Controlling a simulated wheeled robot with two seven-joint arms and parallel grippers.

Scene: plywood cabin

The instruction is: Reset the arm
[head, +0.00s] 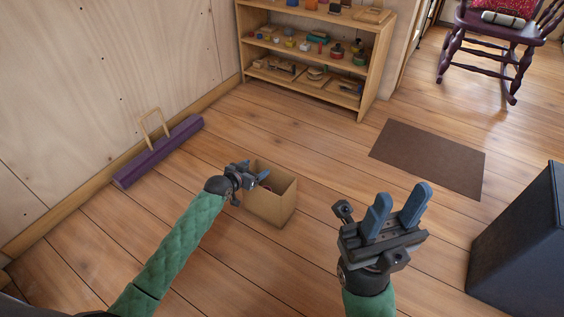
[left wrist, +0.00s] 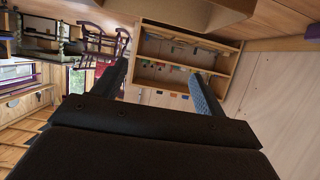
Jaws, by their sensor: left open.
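My left arm in its green sleeve reaches in from the left. My left gripper (head: 256,172) is open at the near-left rim of a cardboard box (head: 271,208) and hides part of its opening. In the left wrist view its two fingers (left wrist: 164,85) stand wide apart with nothing between them. My right gripper (head: 400,205) is in the lower right of the head view. Its two blue fingers point up and are apart, with nothing between them. Something reddish shows inside the box, but I cannot tell what it is.
A wooden shelf (head: 309,45) with several small items stands against the back wall. A purple case (head: 160,152) lies along the left wall. A brown mat (head: 430,158) lies on the floor. A dark box-like object (head: 525,245) stands at right, a rocking chair (head: 497,30) behind.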

